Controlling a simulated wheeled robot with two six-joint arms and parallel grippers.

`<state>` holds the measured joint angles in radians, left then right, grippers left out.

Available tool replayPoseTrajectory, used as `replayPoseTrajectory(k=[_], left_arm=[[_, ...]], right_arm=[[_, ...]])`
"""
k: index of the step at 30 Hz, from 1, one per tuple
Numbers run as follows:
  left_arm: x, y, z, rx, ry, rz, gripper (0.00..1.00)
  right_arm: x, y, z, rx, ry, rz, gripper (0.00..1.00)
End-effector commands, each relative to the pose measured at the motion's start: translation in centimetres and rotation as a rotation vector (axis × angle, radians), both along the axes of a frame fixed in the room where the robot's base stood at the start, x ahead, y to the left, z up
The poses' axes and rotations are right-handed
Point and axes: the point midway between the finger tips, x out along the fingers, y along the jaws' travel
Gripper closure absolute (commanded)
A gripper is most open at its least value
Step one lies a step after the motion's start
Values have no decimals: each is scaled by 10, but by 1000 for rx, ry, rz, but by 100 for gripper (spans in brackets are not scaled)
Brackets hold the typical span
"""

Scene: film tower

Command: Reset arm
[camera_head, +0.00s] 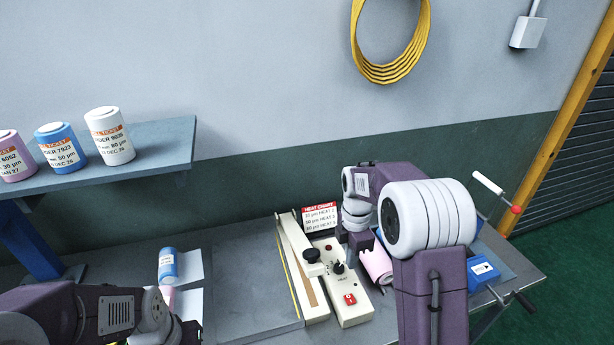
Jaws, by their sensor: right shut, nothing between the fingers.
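My right arm (432,285) rises from the lower right and bends forward over the bench. My right gripper (352,262) points down beside the heat sealer (350,311), close to its black knobs, shut and empty. Whether it touches the sealer I cannot tell. My left arm (100,312) reaches in low from the left, over the bench's front left. A dark end part shows at its wrist, but its fingers cannot be made out.
A blue roll (168,265) and a pink roll (376,264) lie on the bench (236,277). A heat chart (320,218) stands behind the sealer. A blue box (484,268) sits at right. The shelf (150,150) holds pink, blue and white rolls.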

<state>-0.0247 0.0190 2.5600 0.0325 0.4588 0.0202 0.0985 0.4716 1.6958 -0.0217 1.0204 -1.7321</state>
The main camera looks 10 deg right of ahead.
Motion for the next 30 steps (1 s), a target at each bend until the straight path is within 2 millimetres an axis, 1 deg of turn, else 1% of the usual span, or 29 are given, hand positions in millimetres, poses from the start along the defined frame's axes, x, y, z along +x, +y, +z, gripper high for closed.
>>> replayPoseTrajectory(k=[2,3,4,5,6,8,9,11,12,14,15,18,20,21,24,27,30], left_arm=[[0,0,-1,0,0,0,64],[0,0,-2,0,0,0,64],[0,0,-3,0,0,0,64],[0,0,-3,0,0,0,64],[0,0,-4,0,0,0,64],[0,0,-5,0,0,0,64],[0,0,-6,0,0,0,64],[0,0,-6,0,0,0,64],[0,0,-7,0,0,0,64],[0,0,-7,0,0,0,64],[0,0,-7,0,0,0,64],[0,0,-7,0,0,0,64],[0,0,-7,0,0,0,64],[0,0,-7,0,0,0,64],[0,0,-7,0,0,0,64],[0,0,-7,0,0,0,64],[0,0,-7,0,0,0,64]], right_arm=[[3,5,7,-2,-22,13,100],[3,9,16,-4,-42,24,100],[-4,13,20,-3,-44,34,100],[-16,18,22,-1,-38,44,100],[-32,25,22,2,-37,41,100],[-57,34,16,5,-41,-66,100],[-74,39,11,6,-51,-178,100],[-95,44,2,9,-63,-373,100],[-108,47,-5,12,-70,-511,100],[-127,49,-16,17,-76,-734,100],[-138,50,-22,20,-81,-886,100],[-156,50,-37,26,-83,-1239,100],[-157,50,-42,35,-91,-1406,100],[-154,50,-42,48,-102,-1493,100],[-147,51,-41,70,-116,-1629,100],[-147,50,-41,71,-115,-1672,100],[-147,50,-41,71,-114,-1673,100]])
